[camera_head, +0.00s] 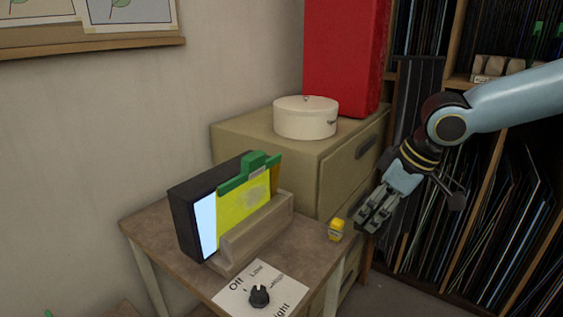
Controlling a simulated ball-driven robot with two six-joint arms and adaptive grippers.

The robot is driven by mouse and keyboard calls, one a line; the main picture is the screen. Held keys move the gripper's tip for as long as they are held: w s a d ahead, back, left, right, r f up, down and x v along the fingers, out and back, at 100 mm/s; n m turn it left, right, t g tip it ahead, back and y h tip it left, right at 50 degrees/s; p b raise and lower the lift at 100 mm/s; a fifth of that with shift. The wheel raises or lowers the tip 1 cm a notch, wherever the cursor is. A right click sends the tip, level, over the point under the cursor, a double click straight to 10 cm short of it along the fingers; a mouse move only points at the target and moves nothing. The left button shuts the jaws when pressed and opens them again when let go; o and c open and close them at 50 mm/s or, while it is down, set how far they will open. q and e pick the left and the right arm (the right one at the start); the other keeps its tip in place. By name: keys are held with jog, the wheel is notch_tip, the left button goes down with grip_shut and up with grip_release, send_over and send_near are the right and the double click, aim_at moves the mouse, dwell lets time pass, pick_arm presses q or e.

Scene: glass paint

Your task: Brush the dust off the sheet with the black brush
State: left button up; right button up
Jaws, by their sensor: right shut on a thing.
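A yellow sheet (232,208) stands tilted in a wooden stand (240,246), in front of a black-framed light panel (206,222). A greyish patch of dust (256,193) shows on it. A green clamp (248,172) sits along its top. My right gripper (366,219) is to the right of the small table and apart from the sheet. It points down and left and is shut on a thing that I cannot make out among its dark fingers. I cannot pick out the black brush for certain. My left gripper is not in view.
A small yellow object (336,230) stands at the right edge of the wooden table (160,224). A black knob (259,296) on a lettered white card (238,290) is at the front. A cabinet (342,175) bears a round white box (306,119). Shelves (478,192) stand at right.

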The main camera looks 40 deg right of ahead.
notch_tip(320, 180, down, 11)
jog(key=b, duration=1)
jog(key=shift+f, duration=0.2)
jog(key=shift+s, duration=0.1)
